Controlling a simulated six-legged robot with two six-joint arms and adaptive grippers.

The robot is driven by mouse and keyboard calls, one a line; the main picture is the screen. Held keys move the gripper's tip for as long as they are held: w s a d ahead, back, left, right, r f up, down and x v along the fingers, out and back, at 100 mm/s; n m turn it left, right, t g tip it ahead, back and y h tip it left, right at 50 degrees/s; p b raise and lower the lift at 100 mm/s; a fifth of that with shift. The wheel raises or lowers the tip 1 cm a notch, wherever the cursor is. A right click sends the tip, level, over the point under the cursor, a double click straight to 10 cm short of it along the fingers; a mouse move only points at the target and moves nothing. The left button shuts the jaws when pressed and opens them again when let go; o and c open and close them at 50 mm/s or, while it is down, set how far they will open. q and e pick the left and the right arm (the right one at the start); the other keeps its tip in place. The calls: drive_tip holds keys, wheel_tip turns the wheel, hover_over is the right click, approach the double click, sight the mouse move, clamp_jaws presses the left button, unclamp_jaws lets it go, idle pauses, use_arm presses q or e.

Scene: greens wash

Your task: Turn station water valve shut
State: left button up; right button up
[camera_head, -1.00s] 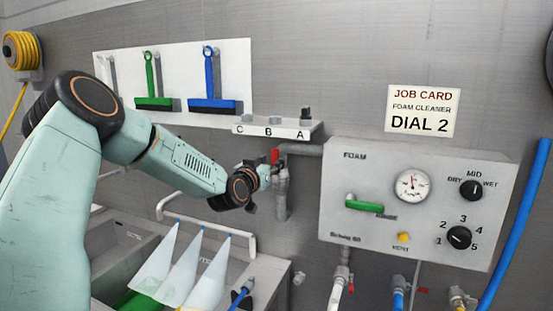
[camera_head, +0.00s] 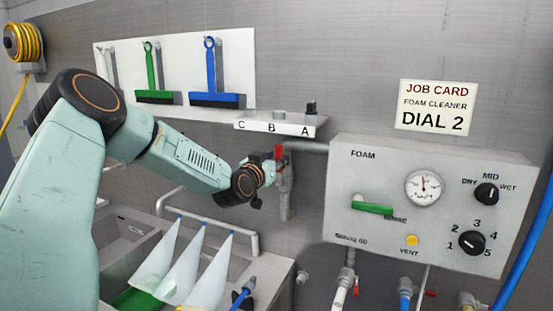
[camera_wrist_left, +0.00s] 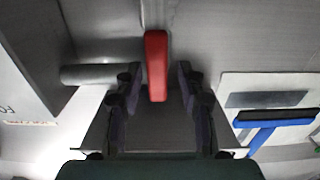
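The station water valve has a red handle (camera_head: 279,153) on a grey pipe left of the foam panel. In the left wrist view the red handle (camera_wrist_left: 156,65) points down between the fingertips of my left gripper (camera_wrist_left: 160,75). The two fingers stand apart, one on each side of the handle, with a narrow gap on the left and a wider one on the right. In the head view my left gripper (camera_head: 270,170) is right at the valve, and its fingers are small and partly hidden. My right gripper is not in view.
The foam panel (camera_head: 345,215) with gauge, dials and green lever is to the right. A small labelled shelf (camera_head: 285,125) is just above the valve. Translucent bags (camera_head: 205,270) hang over the sink below. Blue and green squeegees hang on a white board.

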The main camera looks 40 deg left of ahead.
use_arm(q)
drive_tip(key=shift+d+r, duration=0.15)
drive_tip(key=shift+d, duration=0.05)
clamp_jaws()
drive_tip(key=shift+a, duration=0.1)
idle(0.4)
